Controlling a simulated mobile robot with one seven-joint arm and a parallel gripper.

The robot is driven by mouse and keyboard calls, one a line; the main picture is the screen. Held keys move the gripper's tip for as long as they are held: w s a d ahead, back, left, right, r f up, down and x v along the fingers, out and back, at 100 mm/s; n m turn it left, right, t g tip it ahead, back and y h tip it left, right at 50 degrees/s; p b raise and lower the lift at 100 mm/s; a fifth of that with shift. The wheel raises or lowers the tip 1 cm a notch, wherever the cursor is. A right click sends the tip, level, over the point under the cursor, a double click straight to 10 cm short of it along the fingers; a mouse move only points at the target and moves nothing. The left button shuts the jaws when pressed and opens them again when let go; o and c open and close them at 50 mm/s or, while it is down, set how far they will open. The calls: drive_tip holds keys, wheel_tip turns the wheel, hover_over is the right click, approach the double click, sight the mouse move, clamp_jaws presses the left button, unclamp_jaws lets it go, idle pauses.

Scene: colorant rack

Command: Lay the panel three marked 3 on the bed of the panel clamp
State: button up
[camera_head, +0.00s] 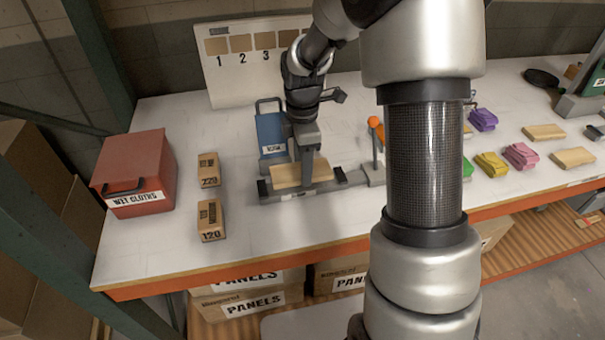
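A light wooden panel (286,178) lies flat at the bed of the grey panel clamp (352,178), between the clamp's dark end blocks. I cannot read a number on it. The clamp has an upright post with an orange knob (375,122) at its right. My gripper (306,180) points down at the middle of the panel, with its fingers at or touching it. The fingers are seen edge-on, so I cannot tell whether they hold the panel or whether it rests fully on the bed.
A white board (215,85) with numbered sample panels stands behind. A blue container (271,136) is just behind the clamp. A red wet cloths box (137,175) and sanding blocks marked 220 (208,170) and 120 (211,220) are left. Coloured cloths (520,155) lie right. My arm hides the table's middle.

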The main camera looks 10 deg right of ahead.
drive_tip(key=shift+f, duration=1.5)
drive_tip(key=shift+f, duration=0.1)
drive_tip(key=shift+f, duration=0.15)
drive_tip(key=o, duration=1.1)
drive_tip(key=shift+r, duration=0.2)
